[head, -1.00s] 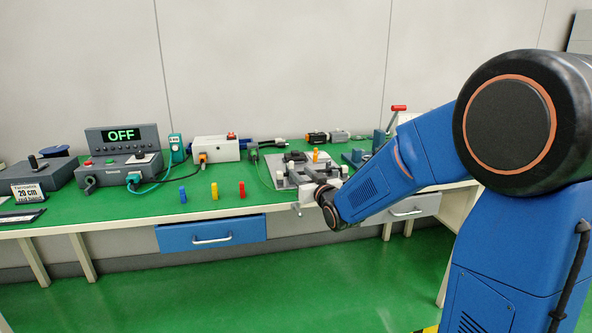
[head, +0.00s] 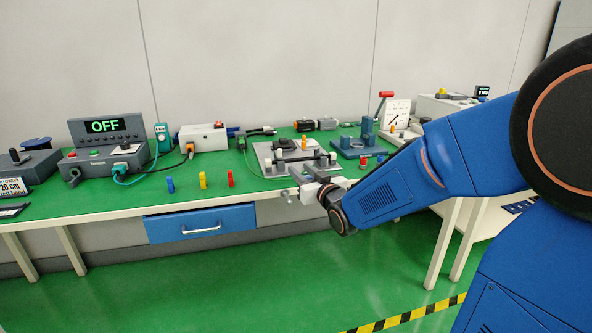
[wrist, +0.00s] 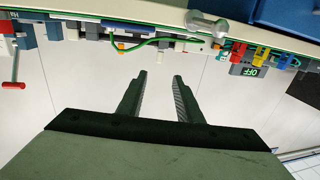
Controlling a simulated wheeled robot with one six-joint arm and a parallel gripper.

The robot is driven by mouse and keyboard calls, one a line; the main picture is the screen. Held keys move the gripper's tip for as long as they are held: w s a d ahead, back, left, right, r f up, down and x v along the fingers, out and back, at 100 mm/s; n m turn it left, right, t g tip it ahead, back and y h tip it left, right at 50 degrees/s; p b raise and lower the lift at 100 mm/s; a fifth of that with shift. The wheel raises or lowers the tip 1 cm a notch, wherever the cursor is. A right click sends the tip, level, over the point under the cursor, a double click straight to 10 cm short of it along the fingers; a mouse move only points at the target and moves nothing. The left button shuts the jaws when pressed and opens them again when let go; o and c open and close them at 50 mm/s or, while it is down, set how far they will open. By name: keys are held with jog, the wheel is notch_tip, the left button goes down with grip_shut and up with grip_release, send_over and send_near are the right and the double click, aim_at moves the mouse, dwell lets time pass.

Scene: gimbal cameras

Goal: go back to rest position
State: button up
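My gripper (wrist: 160,76) shows in the wrist view with its two dark fingers apart and nothing between them. In the head view my gripper (head: 303,182) is at the end of the blue arm, by the front edge of the green bench (head: 110,203), in front of a grey plate fixture (head: 270,160). The fingertips are hard to make out there. In the wrist view the bench edge runs along the top, and a shiny metal piece with rounded ends (wrist: 207,24) lies beyond the fingertips.
Blue, yellow and red pegs (head: 202,180) stand left of my gripper. A control box with an OFF display (head: 105,126) is at the back left. A blue drawer (head: 200,223) is under the bench. The green floor (head: 250,285) is clear ahead, with a striped tape line (head: 410,315).

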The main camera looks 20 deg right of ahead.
jog(key=s+d+f+g+h, duration=0.1)
jog(key=s+f+g, duration=0.2)
jog(key=s, duration=1)
jog(key=s+d+f+m+g+h, duration=0.1)
jog(key=s+g, duration=0.4)
jog(key=s, duration=0.7)
jog(key=s+d+f+m+g+h, duration=0.1)
jog(key=s+d+f+g, duration=0.2)
jog(key=s, duration=1)
notch_tip(320, 180, down, 2)
jog(key=shift+s+f+g, duration=0.25)
jog(key=shift+s+g, duration=0.1)
jog(key=shift+g, duration=0.65)
jog(key=shift+d, duration=0.1)
